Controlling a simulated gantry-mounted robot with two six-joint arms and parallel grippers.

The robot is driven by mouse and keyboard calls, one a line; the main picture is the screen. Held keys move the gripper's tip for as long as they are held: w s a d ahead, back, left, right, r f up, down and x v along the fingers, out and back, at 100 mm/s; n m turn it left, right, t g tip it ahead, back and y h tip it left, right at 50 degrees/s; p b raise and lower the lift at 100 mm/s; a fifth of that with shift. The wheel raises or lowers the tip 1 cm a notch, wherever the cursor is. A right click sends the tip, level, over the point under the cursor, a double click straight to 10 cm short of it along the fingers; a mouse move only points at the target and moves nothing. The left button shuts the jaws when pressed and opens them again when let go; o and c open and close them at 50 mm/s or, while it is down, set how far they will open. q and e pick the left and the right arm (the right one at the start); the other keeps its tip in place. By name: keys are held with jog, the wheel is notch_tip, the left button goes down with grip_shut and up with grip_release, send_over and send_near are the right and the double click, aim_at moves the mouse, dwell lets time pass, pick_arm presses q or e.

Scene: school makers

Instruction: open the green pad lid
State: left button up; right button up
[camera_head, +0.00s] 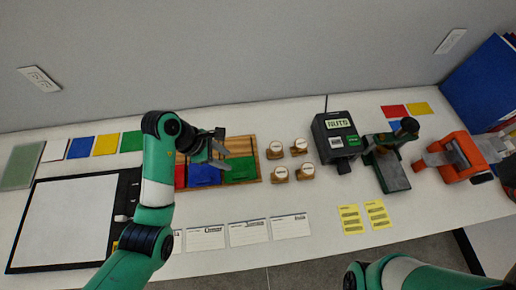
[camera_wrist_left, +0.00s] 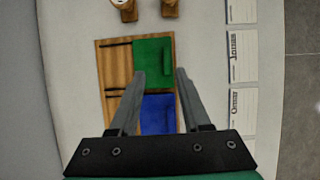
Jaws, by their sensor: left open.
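The green pad (camera_head: 240,171) lies at the right end of a wooden tray (camera_head: 241,143), beside the blue pad (camera_head: 204,175) and the red pad (camera_head: 180,177). Its lid looks flat and shut. In the left wrist view the green pad (camera_wrist_left: 152,57) lies just beyond the fingertips, and the blue pad (camera_wrist_left: 158,114) shows between the fingers. My left gripper (camera_head: 224,156) is open and empty above the tray; its fingers (camera_wrist_left: 160,74) point toward the green pad, apart from it as far as I can tell. My right gripper is out of view; only my right arm shows at the bottom.
Several wooden stamps (camera_head: 279,174) stand right of the tray. Name cards (camera_head: 249,232) lie in front of it. A dark label machine (camera_head: 339,136), a green press (camera_head: 391,165) and an orange device (camera_head: 458,157) stand further right. A white board (camera_head: 66,222) lies at left.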

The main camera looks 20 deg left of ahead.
aim_at(240, 174)
pick_arm(q)
jog(key=shift+g+y, duration=0.3)
jog(key=b+x, duration=0.1)
jog(key=x, duration=0.3)
jog(key=s+b+x, duration=0.1)
jog(key=b+x, duration=0.1)
jog(key=x, duration=0.2)
jog(key=b+x, duration=0.1)
jog(key=x, duration=0.2)
jog(key=shift+s+a+f+b, duration=0.1)
jog(key=shift+a+f+b, duration=0.2)
jog(key=shift+f, duration=0.35)
grip_shut()
dwell(0.4)
